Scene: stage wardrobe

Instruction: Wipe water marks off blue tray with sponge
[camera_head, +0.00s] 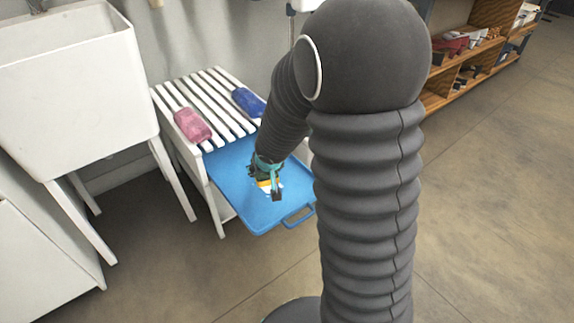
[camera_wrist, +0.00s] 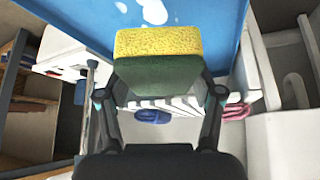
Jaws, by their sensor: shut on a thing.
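The blue tray (camera_head: 235,195) sticks out from the front of a white slatted rack, with a handle at its near edge. White water marks (camera_head: 275,187) show on the tray around my gripper (camera_head: 268,188). The wrist view shows the marks (camera_wrist: 153,11) on the tray (camera_wrist: 215,35) just beyond the sponge (camera_wrist: 158,43). The sponge is yellow with a dark green side. My gripper (camera_wrist: 161,92) is shut on it, one finger at each side. I cannot tell whether the sponge touches the tray.
A pink folded cloth (camera_head: 192,125) and a blue one (camera_head: 248,102) lie on the white slatted rack (camera_head: 205,88). A white sink (camera_head: 75,85) stands to the left. Wooden shelves (camera_head: 470,75) stand at the back right. My arm hides part of the tray's right side.

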